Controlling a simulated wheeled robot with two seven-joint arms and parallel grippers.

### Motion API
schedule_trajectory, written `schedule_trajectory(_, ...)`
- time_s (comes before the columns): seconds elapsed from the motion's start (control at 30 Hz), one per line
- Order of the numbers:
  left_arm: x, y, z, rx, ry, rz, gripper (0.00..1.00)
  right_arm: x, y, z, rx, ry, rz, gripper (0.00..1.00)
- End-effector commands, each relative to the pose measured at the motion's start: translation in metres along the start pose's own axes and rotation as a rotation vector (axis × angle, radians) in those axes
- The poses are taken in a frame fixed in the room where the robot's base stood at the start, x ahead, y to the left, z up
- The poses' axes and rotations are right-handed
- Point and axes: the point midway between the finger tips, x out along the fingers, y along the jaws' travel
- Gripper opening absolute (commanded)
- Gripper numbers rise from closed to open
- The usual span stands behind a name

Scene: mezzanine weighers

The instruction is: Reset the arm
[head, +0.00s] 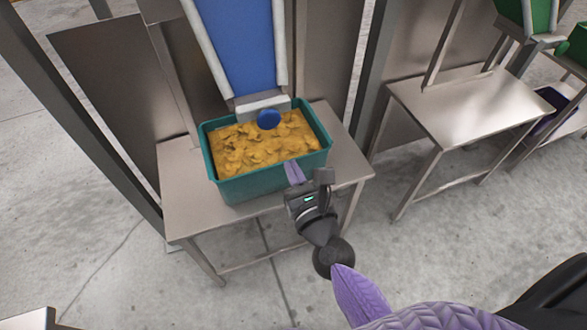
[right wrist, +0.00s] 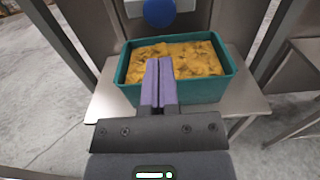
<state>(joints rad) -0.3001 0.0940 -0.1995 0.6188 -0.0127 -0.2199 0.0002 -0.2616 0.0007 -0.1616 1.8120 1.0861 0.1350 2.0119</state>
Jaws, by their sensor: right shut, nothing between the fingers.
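My right gripper (head: 294,172) reaches in from the lower right in the head view. Its purple fingers are together with nothing between them. The fingertips are at the near wall of a teal crate (head: 250,185), and I cannot tell whether they touch it. In the right wrist view the shut fingers (right wrist: 158,85) overlap the near wall of the crate (right wrist: 205,90) in the picture. The crate is full of yellow-brown lumpy contents (head: 262,143). My left gripper is not in view.
The crate stands on a metal table (head: 185,200) under a blue chute (head: 240,45) with a blue round knob (head: 269,119). A second metal table (head: 470,105), with a bare top, stands to the right. Metal posts and panels flank the chute. Grey floor lies open in front.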

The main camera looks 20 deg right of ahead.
Motion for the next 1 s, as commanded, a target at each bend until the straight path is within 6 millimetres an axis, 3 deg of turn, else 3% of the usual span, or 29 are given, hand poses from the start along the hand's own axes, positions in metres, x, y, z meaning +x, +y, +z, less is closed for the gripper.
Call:
schedule_trajectory(0.23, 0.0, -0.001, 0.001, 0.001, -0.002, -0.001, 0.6, 0.0, 0.0, 0.0, -0.003, 0.001, 0.002, 0.0)
schedule_trajectory(0.3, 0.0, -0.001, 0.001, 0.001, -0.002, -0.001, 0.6, -0.002, 0.006, 0.001, -0.089, 0.007, 0.045, 0.0)
schedule_trajectory(0.37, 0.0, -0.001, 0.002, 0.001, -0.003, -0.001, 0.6, -0.009, 0.021, 0.002, -0.315, 0.019, 0.158, 0.0)
schedule_trajectory(0.47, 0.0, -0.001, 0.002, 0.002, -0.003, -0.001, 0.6, -0.035, 0.05, -0.007, -0.914, 0.028, 0.444, 0.0)
schedule_trajectory(0.5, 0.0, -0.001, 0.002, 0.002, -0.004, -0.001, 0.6, -0.048, 0.056, -0.015, -1.15, 0.024, 0.561, 0.0)
schedule_trajectory(0.57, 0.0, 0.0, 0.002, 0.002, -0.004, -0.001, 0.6, -0.067, 0.058, -0.026, -1.453, 0.014, 0.723, 0.0)
schedule_trajectory(0.7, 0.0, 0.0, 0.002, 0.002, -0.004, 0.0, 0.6, -0.107, 0.044, -0.048, -1.987, -0.018, 1.077, 0.0)
schedule_trajectory(0.8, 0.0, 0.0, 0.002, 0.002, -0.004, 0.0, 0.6, -0.135, 0.025, -0.057, -2.261, -0.048, 1.338, 0.0)
schedule_trajectory(0.97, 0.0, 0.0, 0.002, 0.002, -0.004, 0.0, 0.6, -0.179, -0.012, -0.059, -2.538, -0.111, 1.796, 0.0)
schedule_trajectory(1.0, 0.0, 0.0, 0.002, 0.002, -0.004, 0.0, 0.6, -0.191, -0.022, -0.058, 2.453, 0.126, -1.833, 0.0)
